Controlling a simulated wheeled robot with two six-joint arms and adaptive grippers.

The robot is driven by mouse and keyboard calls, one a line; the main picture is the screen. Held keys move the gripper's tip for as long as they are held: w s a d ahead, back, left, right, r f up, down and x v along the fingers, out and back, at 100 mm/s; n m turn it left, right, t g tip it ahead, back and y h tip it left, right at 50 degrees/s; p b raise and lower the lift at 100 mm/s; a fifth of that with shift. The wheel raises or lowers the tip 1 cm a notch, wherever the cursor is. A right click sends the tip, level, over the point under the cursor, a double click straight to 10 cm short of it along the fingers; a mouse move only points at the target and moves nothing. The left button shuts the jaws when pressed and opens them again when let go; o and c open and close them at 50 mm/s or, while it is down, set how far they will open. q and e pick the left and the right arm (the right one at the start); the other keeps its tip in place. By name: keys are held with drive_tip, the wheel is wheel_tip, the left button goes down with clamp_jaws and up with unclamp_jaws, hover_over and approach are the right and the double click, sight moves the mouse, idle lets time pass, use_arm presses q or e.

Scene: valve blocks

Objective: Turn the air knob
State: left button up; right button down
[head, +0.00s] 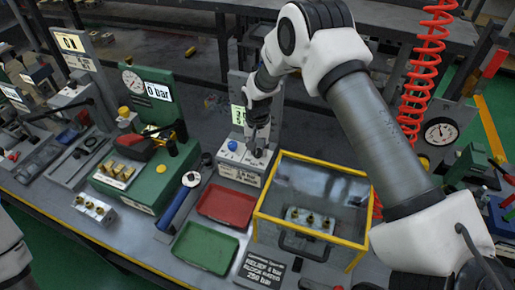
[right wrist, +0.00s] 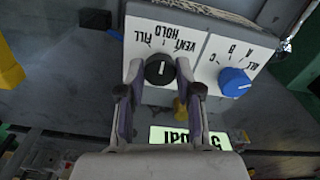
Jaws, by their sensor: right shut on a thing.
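The black knob (right wrist: 158,69) sits on a white plate marked VENT, HOLD and FILL, with a short white pointer line on its top. My right gripper (right wrist: 159,74) has one finger on each side of this knob and is shut on it. In the head view my right gripper (head: 257,148) reaches down onto the white control box (head: 240,176), and its fingers mostly hide the knob. A blue knob (right wrist: 234,82) marked A, B, C and ALL is beside it, clear of the fingers; it also shows in the head view (head: 232,145). My left gripper is out of view.
A lit display (head: 238,115) stands behind the control box. A yellow-edged clear case (head: 262,217) with a metal block inside is in front, close under my right arm. Red (head: 227,206) and green (head: 205,248) trays lie nearby. A red coiled hose (head: 424,70) hangs at right.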

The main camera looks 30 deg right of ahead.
idle(0.4)
drive_tip(key=c, duration=0.8)
unclamp_jaws()
drive_tip(key=shift+o, duration=0.2)
wheel_tip(320, 180, up, 12)
